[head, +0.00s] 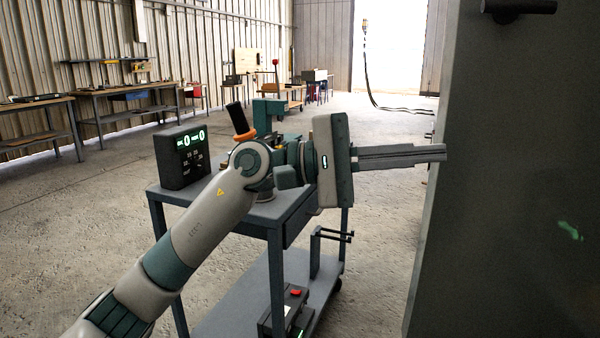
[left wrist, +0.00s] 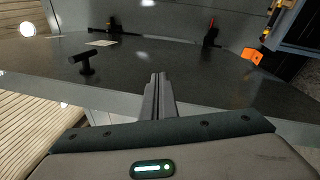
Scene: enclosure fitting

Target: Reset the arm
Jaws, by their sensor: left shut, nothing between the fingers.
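My left arm reaches in from the lower left of the head view. Its gripper (head: 443,152) points right, with its two fingers together and nothing between them. The fingertips are near the edge of a large dark grey enclosure panel (head: 520,190); I cannot tell whether they touch it. In the left wrist view the shut fingers (left wrist: 158,80) stand in front of the dark panel (left wrist: 195,68), with a black T-shaped handle (left wrist: 84,62) to their left. A black handle (head: 518,7) also shows at the panel's top in the head view. My right gripper is not in view.
A blue-grey cart (head: 275,223) stands behind and below my left arm, carrying a dark box with green displays (head: 182,157). Workbenches (head: 120,93) line the left wall. The concrete floor between is open. An orange piece (left wrist: 252,56) shows at right in the wrist view.

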